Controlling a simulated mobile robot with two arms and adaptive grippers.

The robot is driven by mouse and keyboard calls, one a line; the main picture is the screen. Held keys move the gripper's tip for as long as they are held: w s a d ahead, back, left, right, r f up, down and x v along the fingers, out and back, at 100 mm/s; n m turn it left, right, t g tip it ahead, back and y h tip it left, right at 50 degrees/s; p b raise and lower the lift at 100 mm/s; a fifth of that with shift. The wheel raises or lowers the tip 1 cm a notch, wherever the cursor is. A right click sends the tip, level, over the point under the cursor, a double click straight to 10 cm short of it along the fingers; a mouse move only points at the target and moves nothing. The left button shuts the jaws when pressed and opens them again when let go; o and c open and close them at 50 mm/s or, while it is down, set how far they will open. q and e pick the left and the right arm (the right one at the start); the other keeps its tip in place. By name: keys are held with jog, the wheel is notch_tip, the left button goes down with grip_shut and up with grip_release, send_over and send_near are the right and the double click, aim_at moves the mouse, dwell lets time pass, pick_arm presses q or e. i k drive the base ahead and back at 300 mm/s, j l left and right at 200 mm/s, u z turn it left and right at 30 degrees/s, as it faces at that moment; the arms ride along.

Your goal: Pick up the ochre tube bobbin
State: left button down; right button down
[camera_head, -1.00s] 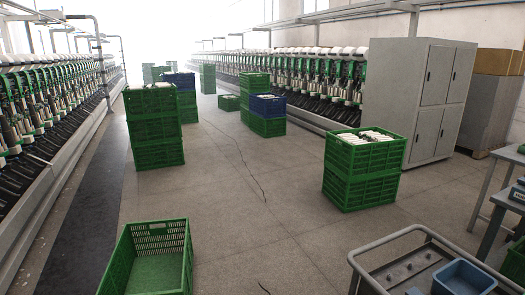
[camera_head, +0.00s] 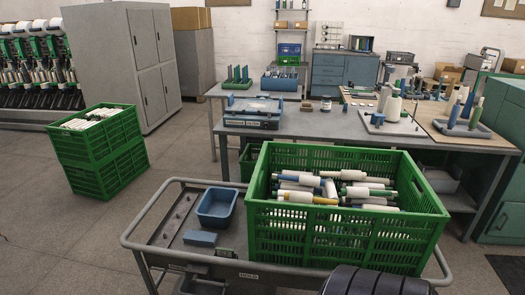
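A bobbin with white yarn and an ochre-yellow tube end (camera_head: 325,201) lies in the large green crate (camera_head: 335,238) in the head view. The crate stands on the right part of a grey cart (camera_head: 168,232). Neither of my grippers shows in this view.
A blue bin (camera_head: 217,207) and a small blue block (camera_head: 200,238) are on the cart's left part. A workbench (camera_head: 375,130) with bobbins, a scale (camera_head: 252,113) and trays stands behind. Stacked green crates (camera_head: 98,150) stand at left. Floor between them and the cart is clear.

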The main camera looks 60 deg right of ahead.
aim_at(293, 197)
jog(key=z, duration=2.2)
jog(key=i+l, duration=0.15)
jog(key=l, duration=0.2)
jog(key=i+l, duration=0.1)
jog(key=l, duration=0.2)
jog(key=i+l, duration=0.15)
jog(key=l, duration=0.2)
jog(key=i+l, duration=0.1)
jog(key=l, duration=0.2)
